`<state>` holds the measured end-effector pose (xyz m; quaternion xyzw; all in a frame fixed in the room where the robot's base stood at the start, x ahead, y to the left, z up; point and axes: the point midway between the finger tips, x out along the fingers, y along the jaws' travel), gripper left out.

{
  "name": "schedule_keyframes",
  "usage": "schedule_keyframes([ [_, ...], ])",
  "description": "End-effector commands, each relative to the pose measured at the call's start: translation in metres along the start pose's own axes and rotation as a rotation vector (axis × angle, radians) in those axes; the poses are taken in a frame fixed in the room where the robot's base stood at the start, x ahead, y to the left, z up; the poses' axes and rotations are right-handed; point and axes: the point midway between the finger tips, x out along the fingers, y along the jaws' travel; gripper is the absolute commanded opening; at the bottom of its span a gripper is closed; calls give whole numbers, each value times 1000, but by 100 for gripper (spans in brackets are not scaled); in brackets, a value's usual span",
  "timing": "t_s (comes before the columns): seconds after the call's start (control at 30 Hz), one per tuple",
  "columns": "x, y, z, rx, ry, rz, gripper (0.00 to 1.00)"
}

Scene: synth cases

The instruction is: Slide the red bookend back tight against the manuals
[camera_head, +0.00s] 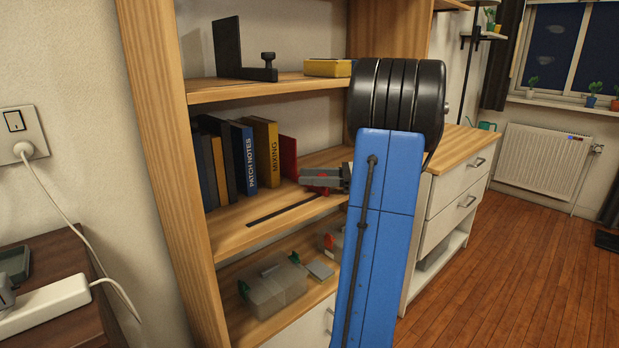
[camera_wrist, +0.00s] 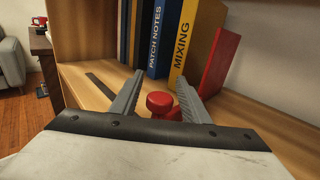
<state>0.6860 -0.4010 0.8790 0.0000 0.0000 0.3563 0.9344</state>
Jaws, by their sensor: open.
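The red bookend (camera_head: 289,157) stands upright on the middle shelf, to the right of the row of manuals (camera_head: 266,152). In the wrist view its upright plate (camera_wrist: 219,62) is right of the yellow MIXING manual (camera_wrist: 191,40), with part of that manual's cover showing between spine and plate. I cannot tell exactly how wide any gap is. The bookend's red knob (camera_wrist: 160,103) is between the two grey fingers of my gripper (camera_wrist: 160,80), which are spread with space beside the knob. My gripper (camera_head: 322,176) also shows in the head view, partly hiding the bookend's base.
A dark strip (camera_head: 284,210) lies along the shelf in front of the manuals. A black bookend (camera_head: 228,48) and a yellow box (camera_head: 328,67) stand on the shelf above. Clear boxes (camera_head: 273,288) sit on the shelf below. The wooden side panel (camera_head: 160,120) bounds the left.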

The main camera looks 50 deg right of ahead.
Motion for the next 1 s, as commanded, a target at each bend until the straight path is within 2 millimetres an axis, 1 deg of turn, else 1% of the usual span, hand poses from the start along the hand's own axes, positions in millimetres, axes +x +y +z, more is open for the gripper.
schedule_keyframes([
  [0.3,3,0,0,0,0,-1,42],
  [0.33,3,0,0,0,0,-1,39],
  [0.5,3,0,0,0,0,-1,0],
  [0.67,4,1,0,0,0,0,0],
  [0.77,11,8,0,0,0,1,0],
  [1.0,49,45,1,-1,0,3,0],
])
